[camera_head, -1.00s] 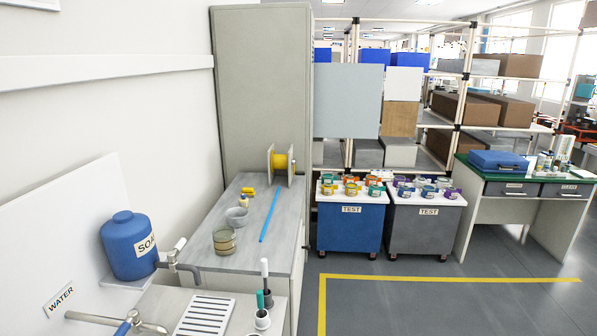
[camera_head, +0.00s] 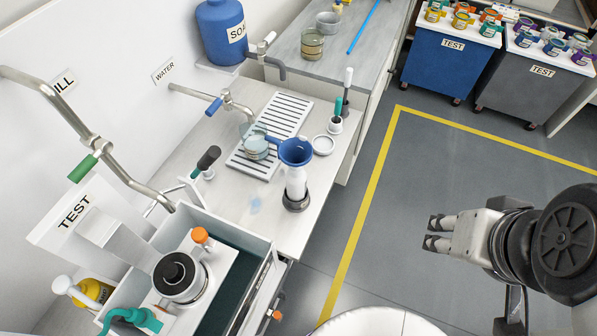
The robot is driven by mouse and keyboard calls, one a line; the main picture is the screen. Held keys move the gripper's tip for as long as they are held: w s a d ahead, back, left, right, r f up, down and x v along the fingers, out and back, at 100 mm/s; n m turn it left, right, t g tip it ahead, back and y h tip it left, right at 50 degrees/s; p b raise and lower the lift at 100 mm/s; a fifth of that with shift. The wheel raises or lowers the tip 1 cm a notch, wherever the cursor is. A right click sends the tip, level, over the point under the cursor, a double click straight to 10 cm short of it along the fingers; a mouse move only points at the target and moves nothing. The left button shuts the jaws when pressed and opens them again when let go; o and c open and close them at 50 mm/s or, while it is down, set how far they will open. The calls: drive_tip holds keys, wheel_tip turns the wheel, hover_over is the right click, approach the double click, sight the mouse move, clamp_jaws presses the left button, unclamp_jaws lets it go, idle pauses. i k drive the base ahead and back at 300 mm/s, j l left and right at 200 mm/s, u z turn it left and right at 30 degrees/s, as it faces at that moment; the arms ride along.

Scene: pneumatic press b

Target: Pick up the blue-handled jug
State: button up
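The jug (camera_head: 253,150) is a clear glass vessel with a blue handle (camera_head: 272,141) on its right side. It stands on the white slatted drain rack (camera_head: 289,110) on the light counter. My gripper (camera_head: 434,233) is at the right of the view, over the grey floor and well apart from the jug. Its two fingers point left with a gap between them, and nothing is held.
A blue funnel (camera_head: 296,151) sits on a white bottle close to the jug's right. A white ring (camera_head: 323,145) and a brush holder (camera_head: 335,124) stand near the counter's right edge. A tap (camera_head: 228,104) reaches in behind the jug. The floor between gripper and counter is clear.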

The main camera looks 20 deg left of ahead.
sight(263, 145)
drive_tip(key=k+l+u, duration=0.15)
drive_tip(key=u, duration=1.2)
drive_tip(key=i+l, duration=0.1)
drive_tip(key=l, duration=0.4)
drive_tip(key=i+l, duration=0.1)
drive_tip(key=l, duration=0.35)
drive_tip(key=u, duration=0.4)
drive_tip(key=l+u, duration=0.15)
drive_tip(key=u, duration=0.25)
drive_tip(key=l+u, duration=0.1)
drive_tip(key=u, duration=0.75)
drive_tip(key=l+u, duration=0.3)
drive_tip(key=l, duration=0.45)
